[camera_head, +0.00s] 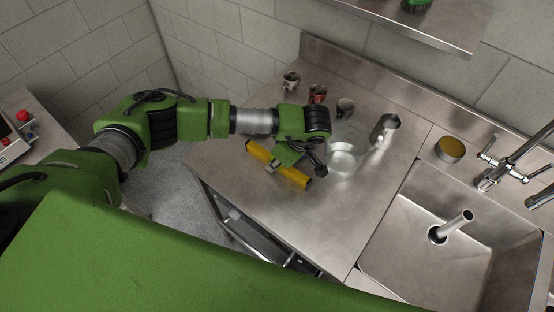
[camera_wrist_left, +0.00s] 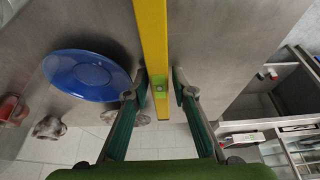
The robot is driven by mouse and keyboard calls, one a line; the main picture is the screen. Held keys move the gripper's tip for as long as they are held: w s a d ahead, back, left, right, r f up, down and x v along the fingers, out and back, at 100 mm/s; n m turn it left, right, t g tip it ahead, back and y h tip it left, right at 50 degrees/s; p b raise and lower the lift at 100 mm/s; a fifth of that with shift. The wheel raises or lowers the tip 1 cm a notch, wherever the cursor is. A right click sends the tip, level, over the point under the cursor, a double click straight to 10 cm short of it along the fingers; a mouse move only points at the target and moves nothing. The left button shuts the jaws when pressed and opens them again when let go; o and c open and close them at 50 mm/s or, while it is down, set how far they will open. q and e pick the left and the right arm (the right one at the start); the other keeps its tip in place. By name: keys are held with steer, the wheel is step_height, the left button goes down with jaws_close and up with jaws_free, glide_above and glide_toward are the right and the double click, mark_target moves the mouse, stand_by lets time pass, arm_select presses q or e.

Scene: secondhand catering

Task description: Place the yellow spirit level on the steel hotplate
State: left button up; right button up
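The yellow spirit level (camera_head: 259,152) lies on the steel worktop near its front left edge. It also shows in the left wrist view (camera_wrist_left: 153,40), running lengthwise between my fingers, with a green vial near its end. My left gripper (camera_head: 286,160) is over the level's middle in the head view. In the left wrist view its fingers (camera_wrist_left: 160,88) are apart on either side of the level, with a small gap on the right. I cannot make out the steel hotplate for certain. My right gripper is out of view.
Several mugs and cans (camera_head: 317,94) stand at the back of the worktop (camera_head: 235,170). A clear glass vessel (camera_head: 342,158) and a metal jug (camera_head: 385,129) stand right of the gripper. The wrist view shows a blue dish (camera_wrist_left: 88,75). A sink (camera_head: 470,255) is at right, a red-knobbed device (camera_head: 10,142) at far left.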

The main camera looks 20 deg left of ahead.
arm_select(q)
jaws_close()
stand_by(0.3)
